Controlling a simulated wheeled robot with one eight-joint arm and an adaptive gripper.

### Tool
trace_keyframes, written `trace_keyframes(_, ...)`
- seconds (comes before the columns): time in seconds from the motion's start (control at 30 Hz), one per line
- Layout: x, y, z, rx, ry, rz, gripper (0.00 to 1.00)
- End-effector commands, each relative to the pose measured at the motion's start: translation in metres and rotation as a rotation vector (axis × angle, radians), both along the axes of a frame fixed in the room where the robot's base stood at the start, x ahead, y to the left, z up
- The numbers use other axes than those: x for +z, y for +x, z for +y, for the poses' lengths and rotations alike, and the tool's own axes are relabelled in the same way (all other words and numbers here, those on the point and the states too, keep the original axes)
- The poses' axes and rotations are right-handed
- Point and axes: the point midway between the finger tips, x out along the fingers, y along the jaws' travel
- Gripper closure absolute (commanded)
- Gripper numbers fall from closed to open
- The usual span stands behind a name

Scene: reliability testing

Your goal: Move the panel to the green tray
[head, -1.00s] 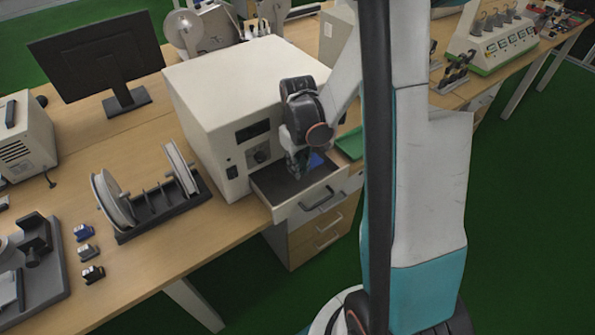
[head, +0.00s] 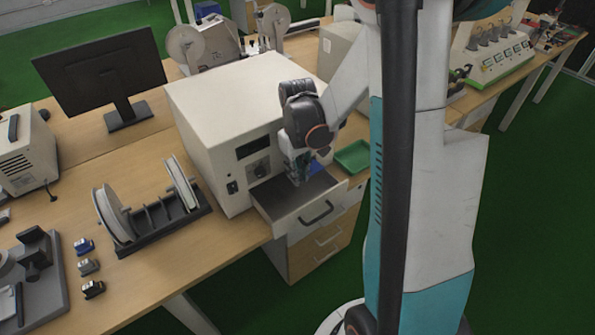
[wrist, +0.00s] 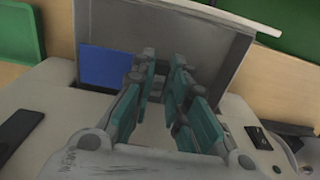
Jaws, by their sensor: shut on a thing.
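The blue panel (head: 316,167) shows just right of my fingers, over the pulled-out drawer (head: 285,207) of the white machine. In the wrist view the panel (wrist: 104,67) is a flat blue piece, partly hidden behind the left teal finger. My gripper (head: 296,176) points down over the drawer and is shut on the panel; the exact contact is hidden. My gripper (wrist: 165,75) shows from behind in the wrist view. The green tray (head: 353,157) stands on the bench right of the drawer. Its edge (wrist: 18,35) shows at the wrist view's left.
The white machine (head: 235,95) stands directly behind the drawer. A rack with white reels (head: 150,225) and a monitor (head: 100,70) are to its left. Small connectors (head: 88,266) lie at the front left. Open green floor (head: 530,220) lies right of the bench.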

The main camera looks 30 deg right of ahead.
Motion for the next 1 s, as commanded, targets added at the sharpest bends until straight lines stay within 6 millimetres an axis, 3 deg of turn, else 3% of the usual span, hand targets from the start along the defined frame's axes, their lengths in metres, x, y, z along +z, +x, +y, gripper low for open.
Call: trace_keyframes(1.0,-0.057,0.0,0.0,0.0,0.0,0.0,1.0)
